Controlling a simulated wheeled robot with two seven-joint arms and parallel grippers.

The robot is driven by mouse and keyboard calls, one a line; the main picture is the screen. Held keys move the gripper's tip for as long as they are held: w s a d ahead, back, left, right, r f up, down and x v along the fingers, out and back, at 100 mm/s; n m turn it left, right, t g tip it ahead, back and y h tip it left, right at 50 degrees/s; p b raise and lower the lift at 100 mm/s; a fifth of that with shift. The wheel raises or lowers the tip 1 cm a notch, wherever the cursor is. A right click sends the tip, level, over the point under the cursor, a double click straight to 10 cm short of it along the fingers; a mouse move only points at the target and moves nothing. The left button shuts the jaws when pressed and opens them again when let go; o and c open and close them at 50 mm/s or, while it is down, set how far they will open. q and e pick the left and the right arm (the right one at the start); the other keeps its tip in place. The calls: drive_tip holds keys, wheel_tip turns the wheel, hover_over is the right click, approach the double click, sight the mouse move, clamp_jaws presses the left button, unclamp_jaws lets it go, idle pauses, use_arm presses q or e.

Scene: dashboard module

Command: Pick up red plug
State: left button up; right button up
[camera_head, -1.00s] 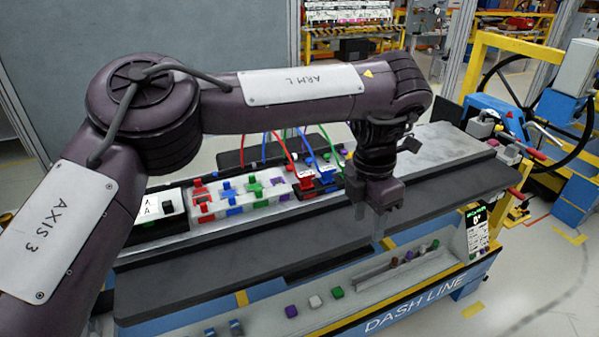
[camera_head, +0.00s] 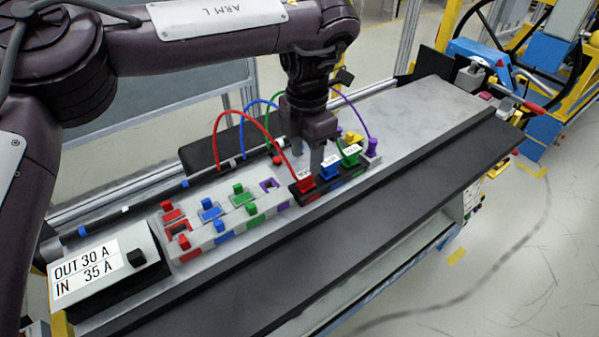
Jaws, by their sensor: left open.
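The red plug (camera_head: 306,184) sits at the left end of the black connector block, with a red cable (camera_head: 236,113) arching up and left from it. A small white tag lies at its top. My left gripper (camera_head: 308,161) points down with its two grey fingers apart. It is just above and behind the red plug, close to the blue plug (camera_head: 330,172) too. Nothing shows between the fingers. I cannot tell whether a finger touches the plug. My right gripper is out of view.
A green plug (camera_head: 351,160) and a purple plug (camera_head: 372,147) stand to the right. A white socket block (camera_head: 202,234) with coloured parts is on the left, beside a display box (camera_head: 101,262) reading OUT 30 A, IN 35 A. The grey top (camera_head: 440,105) at right is clear.

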sight(304, 174)
use_arm(q)
wheel_tip(304, 174, down, 3)
drive_tip(key=shift+s+f+p, duration=0.1)
drive_tip(key=shift+s+p, duration=0.05)
drive_tip(key=shift+p, duration=0.8)
drive_tip(key=shift+w+a+f, duration=0.1)
drive_tip(key=shift+a+f, duration=0.05)
drive_tip(key=shift+f, duration=0.45)
drive_tip(key=shift+w+a+f, duration=0.1)
drive_tip(key=shift+f, duration=0.5)
drive_tip(key=shift+d+f, duration=0.1)
drive_tip(key=shift+f, duration=0.2)
drive_tip(key=c, duration=0.8)
clamp_jaws()
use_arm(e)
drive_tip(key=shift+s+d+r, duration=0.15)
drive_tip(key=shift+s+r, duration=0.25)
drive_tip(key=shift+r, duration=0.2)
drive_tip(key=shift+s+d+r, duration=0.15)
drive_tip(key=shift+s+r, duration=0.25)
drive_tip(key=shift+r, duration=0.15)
